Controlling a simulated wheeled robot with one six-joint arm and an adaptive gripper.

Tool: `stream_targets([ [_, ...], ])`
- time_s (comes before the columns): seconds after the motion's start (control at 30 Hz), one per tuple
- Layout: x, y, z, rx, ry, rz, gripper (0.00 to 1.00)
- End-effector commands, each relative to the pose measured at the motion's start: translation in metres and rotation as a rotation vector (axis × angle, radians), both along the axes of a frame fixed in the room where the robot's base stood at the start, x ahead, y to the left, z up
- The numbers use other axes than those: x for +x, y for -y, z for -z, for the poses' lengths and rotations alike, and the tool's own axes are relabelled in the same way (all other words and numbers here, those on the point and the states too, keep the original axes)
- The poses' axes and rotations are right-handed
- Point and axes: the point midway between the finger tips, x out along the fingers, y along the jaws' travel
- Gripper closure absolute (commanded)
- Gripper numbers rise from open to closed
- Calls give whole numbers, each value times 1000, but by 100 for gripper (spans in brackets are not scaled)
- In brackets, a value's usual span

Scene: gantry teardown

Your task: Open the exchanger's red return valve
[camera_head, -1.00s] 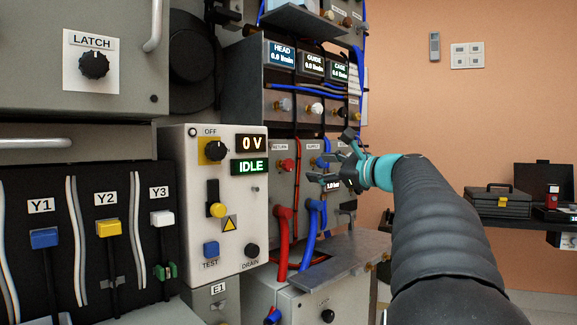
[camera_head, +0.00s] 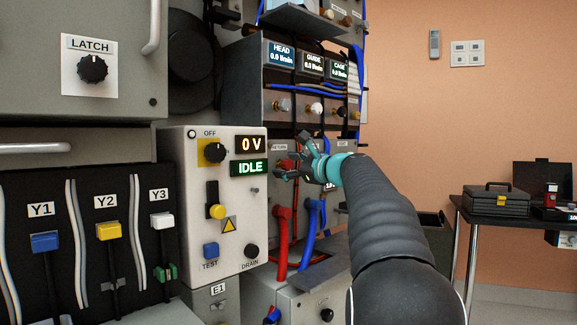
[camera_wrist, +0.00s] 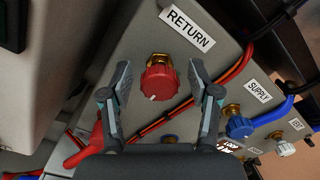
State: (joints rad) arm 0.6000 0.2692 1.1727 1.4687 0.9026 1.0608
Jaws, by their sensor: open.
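The red return valve (camera_wrist: 159,80) is a round red knob with a white mark on a brass stem, below the RETURN label (camera_wrist: 187,28) in the wrist view. My gripper (camera_wrist: 161,88) is open, with one finger on each side of the knob and visible gaps to it. In the head view, my gripper (camera_head: 290,156) is in front of the valve panel. There the red knob (camera_head: 283,165) shows only in part behind the fingers.
The blue SUPPLY valve (camera_wrist: 240,126) sits to the right of the red one. Red and blue hoses (camera_head: 282,236) run below the panel. A grey control box (camera_head: 175,250) reading 0 V and IDLE stands close to the left.

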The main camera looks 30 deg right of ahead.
Motion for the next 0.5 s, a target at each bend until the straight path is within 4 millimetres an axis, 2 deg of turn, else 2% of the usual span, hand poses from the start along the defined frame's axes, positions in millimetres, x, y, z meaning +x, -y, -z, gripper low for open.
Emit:
stream_targets([
  [0.1, 0, 0, 0, 0, 0, 0, 41],
  [0.33, 0, 0, 0, 0, 0, 0, 99],
  [0.5, 0, 0, 0, -4, 1, 0, 99],
])
